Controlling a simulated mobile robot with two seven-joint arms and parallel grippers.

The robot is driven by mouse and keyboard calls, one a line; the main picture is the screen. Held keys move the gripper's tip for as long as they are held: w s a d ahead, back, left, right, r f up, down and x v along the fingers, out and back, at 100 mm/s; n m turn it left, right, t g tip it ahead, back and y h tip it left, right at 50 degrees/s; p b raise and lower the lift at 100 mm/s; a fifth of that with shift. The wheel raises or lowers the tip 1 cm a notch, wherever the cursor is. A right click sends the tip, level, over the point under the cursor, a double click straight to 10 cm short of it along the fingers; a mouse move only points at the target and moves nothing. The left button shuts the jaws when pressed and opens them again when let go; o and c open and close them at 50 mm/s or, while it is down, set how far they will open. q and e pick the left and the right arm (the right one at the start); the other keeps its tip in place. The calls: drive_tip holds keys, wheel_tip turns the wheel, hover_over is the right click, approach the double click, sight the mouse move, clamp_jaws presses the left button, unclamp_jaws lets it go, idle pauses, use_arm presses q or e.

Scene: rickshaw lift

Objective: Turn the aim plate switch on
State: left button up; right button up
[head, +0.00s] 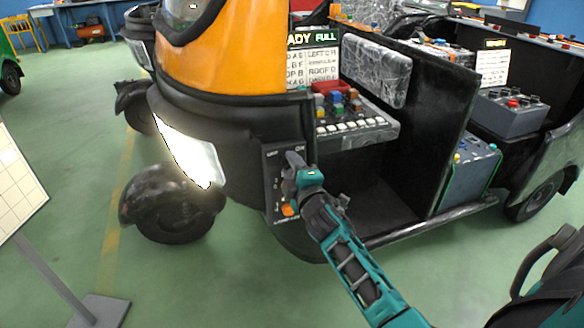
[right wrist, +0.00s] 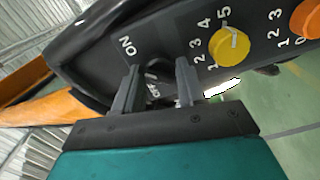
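The dark switch panel (head: 271,203) is on the rickshaw's front body, right of the lit headlight (head: 190,150). My right gripper (head: 291,170) is at the panel's upper part. In the right wrist view, its two fingers (right wrist: 159,88) are apart, with a small dark switch (right wrist: 157,70) between them. A white gridded plate (head: 17,182) stands at the left on a grey post. My left gripper is not in view.
A yellow knob (right wrist: 233,43) and an orange knob (right wrist: 308,18) with number scales are close to my right fingers. The front wheel (head: 172,205) is left of the panel. A shelf of coloured switches (head: 345,118) is behind it. Green floor is free at the front.

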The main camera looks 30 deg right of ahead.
drive_tip(key=o, duration=0.4)
drive_tip(key=shift+c, duration=0.2)
drive_tip(key=v, duration=1.3)
drive_tip(key=shift+w+a, duration=0.1)
drive_tip(key=s+a+f+m+g+y+p, duration=0.2)
drive_tip(key=s+a+f+m+g+y, duration=0.4)
drive_tip(key=s+a+f+m, duration=0.4)
drive_tip(key=s+a+f, duration=0.3)
drive_tip(key=a+f, duration=0.1)
drive_tip(key=shift+a+f+g+p, duration=0.15)
drive_tip(key=shift+f+g+p, duration=0.05)
drive_tip(key=shift+g+p, duration=0.2)
